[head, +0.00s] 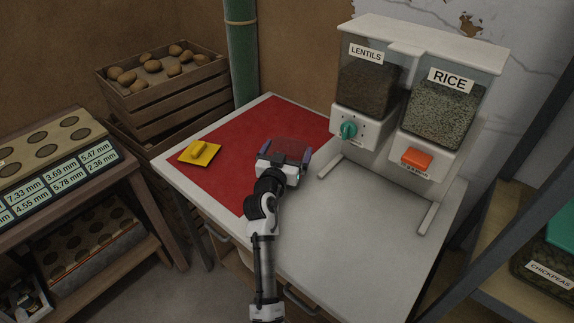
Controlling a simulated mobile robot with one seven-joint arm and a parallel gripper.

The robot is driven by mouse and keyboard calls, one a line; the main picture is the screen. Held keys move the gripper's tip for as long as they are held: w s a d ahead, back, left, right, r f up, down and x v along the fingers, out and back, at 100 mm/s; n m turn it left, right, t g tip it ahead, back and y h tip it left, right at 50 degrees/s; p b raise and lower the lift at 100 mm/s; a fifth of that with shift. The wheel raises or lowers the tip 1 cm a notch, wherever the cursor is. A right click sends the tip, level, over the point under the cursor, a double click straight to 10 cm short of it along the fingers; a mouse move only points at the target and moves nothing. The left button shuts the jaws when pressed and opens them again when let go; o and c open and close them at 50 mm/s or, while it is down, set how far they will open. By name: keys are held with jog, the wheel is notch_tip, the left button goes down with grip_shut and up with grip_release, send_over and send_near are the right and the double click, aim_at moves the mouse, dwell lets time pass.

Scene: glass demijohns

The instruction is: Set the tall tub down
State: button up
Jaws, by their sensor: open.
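My gripper (286,153) is over the red mat, its two purple-tipped fingers spread apart. A clear, see-through tub (289,147) shows faintly between and just beyond the fingers, with the red of the mat coming through it. It looks upright on the mat, but its base is hidden by my gripper. I cannot tell whether the fingers touch its sides. The red mat (225,165) covers the left and back part of the white table (345,255).
A yellow square (208,155) with a small tan object (198,148) lies on the mat's left. The lentils dispenser (368,90) and rice dispenser (440,110) stand on the table's right. A potato crate (165,100) is behind left. The white table front is clear.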

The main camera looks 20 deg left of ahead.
jog(key=c, duration=1.1)
jog(key=shift+r, duration=0.1)
